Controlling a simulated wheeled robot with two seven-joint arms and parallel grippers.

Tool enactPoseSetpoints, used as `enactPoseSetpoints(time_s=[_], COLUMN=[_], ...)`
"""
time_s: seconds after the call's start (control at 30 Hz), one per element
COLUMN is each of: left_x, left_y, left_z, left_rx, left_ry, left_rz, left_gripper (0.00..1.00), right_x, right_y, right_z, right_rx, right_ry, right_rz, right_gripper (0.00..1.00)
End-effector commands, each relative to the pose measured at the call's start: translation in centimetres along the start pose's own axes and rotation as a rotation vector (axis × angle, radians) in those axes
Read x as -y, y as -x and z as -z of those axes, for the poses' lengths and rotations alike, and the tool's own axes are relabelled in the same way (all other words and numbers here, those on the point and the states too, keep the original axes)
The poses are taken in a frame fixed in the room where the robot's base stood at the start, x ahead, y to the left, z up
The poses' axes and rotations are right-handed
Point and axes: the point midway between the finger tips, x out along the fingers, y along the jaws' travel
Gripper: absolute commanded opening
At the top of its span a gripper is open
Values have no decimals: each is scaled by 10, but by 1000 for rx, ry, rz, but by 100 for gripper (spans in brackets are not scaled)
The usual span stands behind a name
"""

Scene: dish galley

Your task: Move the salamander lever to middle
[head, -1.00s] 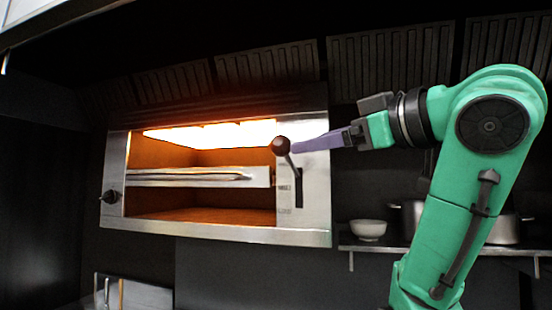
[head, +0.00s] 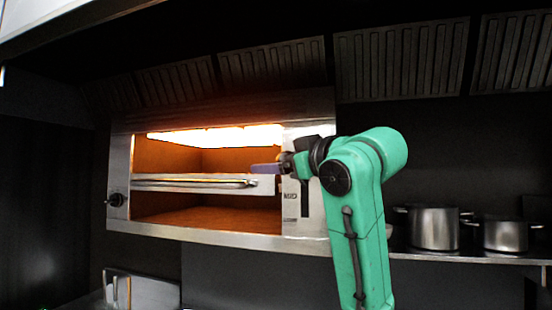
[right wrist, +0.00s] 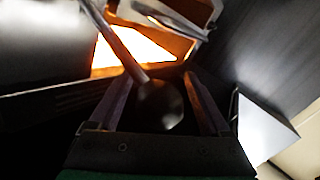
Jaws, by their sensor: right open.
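The salamander (head: 215,238) is a steel grill with a glowing orange inside, left of centre in the head view. Its lever is mostly hidden there behind my right gripper (head: 264,168), at the right front panel. In the right wrist view, the lever's pale rod (right wrist: 122,45) runs to a dark round knob (right wrist: 160,106). The knob sits between the two fingers of my open right gripper (right wrist: 160,82). I cannot tell whether a finger touches it. A label reading MID (head: 290,196) shows on the panel. My left gripper is not in view.
A round control knob (head: 115,200) is on the salamander's left front. A rack (head: 190,184) crosses its opening. Two steel pots (head: 433,228) (head: 505,235) stand on a shelf (head: 460,257) at the right. Vent panels line the wall above.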

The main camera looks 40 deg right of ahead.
Motion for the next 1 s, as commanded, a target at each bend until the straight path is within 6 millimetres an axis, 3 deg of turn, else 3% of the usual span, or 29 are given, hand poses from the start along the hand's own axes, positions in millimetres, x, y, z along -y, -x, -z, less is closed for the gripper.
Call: enactPoseSetpoints(time_s=[0.07,0.2,0.3,0.47,0.57,0.8,1.0], left_x=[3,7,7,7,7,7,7], left_y=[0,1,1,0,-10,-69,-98], left_z=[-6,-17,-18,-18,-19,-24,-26], left_rx=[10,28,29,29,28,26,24], left_ry=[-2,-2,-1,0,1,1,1], left_rz=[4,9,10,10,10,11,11], left_gripper=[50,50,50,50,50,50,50], right_x=[0,0,0,1,4,28,38], right_y=[0,0,0,0,0,4,6], right_z=[0,0,0,-2,-10,-54,-74], right_rx=[0,0,1,3,-4,-79,-134], right_ry=[0,0,0,0,13,127,210], right_rz=[0,1,1,1,-2,-27,-47], right_gripper=[81,31,0,0,0,0,0])
